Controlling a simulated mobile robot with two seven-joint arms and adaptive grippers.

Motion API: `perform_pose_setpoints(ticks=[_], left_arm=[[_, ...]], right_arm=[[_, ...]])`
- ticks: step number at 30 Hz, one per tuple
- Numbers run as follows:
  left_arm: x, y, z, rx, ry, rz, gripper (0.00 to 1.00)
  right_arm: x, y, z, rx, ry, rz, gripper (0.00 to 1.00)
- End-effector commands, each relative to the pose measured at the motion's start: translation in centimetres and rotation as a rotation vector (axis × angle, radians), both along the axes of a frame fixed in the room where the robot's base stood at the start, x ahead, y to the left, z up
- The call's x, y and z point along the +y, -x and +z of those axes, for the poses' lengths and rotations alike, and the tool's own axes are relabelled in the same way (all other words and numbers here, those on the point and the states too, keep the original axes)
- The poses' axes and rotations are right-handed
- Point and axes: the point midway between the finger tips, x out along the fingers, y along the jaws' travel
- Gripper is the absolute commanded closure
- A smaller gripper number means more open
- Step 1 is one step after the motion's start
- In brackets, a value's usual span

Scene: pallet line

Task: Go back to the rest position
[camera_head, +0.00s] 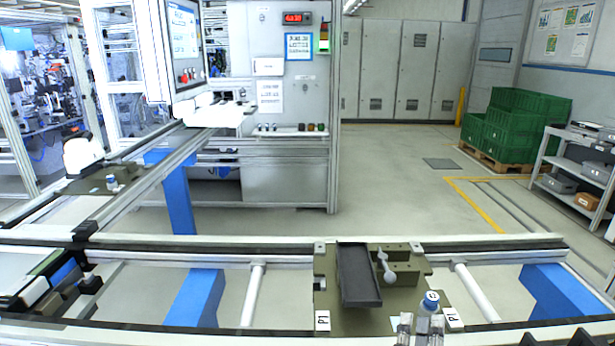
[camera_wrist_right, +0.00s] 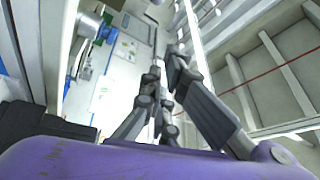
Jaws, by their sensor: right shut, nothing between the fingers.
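My right gripper (camera_wrist_right: 165,62) shows in the right wrist view, its grey fingers pointing away from the camera. The fingers are close together with nothing held between them. Part of a purple surface fills the bottom of that view.
An olive pallet P1 (camera_head: 345,322) sits on the near rail, bearing a dark tray (camera_head: 357,275), a light grey part (camera_head: 386,268) and a blue-and-white capped item (camera_head: 431,300). Another pallet (camera_head: 92,184) stands left. Green crates (camera_head: 515,125) and a shelf are at right; open floor lies beyond.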

Motion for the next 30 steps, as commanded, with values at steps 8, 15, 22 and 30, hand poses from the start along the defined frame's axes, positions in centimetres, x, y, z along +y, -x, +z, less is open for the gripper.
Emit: perform_pose_setpoints(ticks=[8, 15, 22, 30], left_arm=[[-0.9, -0.7, 1.9, -0.01, 0.017, -0.007, 0.6], [-1.0, -0.7, 2.7, -0.011, 0.02, -0.013, 0.6], [-0.8, -0.4, 3.1, -0.009, 0.017, -0.015, 0.6], [-0.8, -0.4, 3.1, -0.007, 0.017, -0.016, 0.6]], right_arm=[[6.3, 5.5, -8.6, 0.246, 0.595, 0.341, 1.0], [6.3, 15.1, -23.8, 0.744, 0.898, 0.608, 1.0], [3.0, 23.5, -31.4, 1.086, 1.004, 0.71, 1.0], [1.9, 25.8, -33.0, 1.174, 1.024, 0.729, 1.0]])
